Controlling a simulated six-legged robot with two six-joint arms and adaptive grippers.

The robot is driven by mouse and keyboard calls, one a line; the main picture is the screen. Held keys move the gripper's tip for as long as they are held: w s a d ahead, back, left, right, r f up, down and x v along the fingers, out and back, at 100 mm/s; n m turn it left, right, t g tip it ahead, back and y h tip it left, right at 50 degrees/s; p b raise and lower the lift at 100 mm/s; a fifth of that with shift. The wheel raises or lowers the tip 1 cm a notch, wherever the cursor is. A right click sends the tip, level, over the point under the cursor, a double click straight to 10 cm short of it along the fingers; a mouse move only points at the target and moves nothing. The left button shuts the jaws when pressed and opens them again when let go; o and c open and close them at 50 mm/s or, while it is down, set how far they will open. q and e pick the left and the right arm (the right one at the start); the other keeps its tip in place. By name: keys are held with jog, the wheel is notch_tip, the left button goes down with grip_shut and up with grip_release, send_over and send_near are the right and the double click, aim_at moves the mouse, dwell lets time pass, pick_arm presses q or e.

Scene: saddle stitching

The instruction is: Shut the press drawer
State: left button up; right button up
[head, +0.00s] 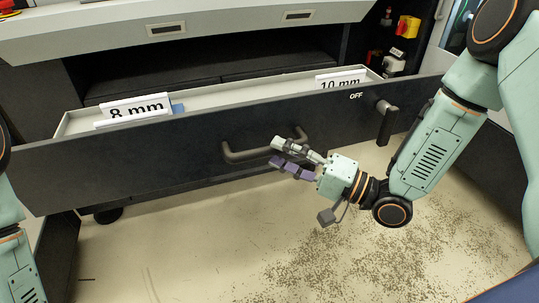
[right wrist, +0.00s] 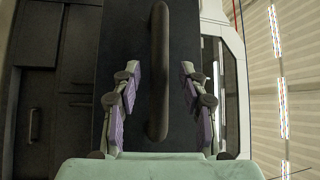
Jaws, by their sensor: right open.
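The press drawer (head: 150,170) is pulled out, its dark front panel facing me and its pale inner tray showing behind it. A dark bar handle (head: 237,155) is on its front; it also shows in the right wrist view (right wrist: 159,40), running between the fingers. My right gripper (head: 282,154) is open at the right end of the handle, its purple-padded fingers on either side in the wrist view. I cannot tell whether they touch it. Of my left arm only links show at the left edge; its gripper is out of view.
Cards marked 8 mm (head: 137,108) and 10 mm (head: 341,80) stand in the drawer. A dark lever (head: 387,122) beside an OFF mark sticks out at the front's right. The speckled floor (head: 190,250) before the drawer is clear. The pale press body (head: 230,22) overhangs behind.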

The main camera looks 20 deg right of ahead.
aim_at(270, 150)
jog(key=shift+b+x, duration=0.45)
jog(key=shift+x, duration=1.15)
jog(key=shift+c, duration=0.5)
grip_shut()
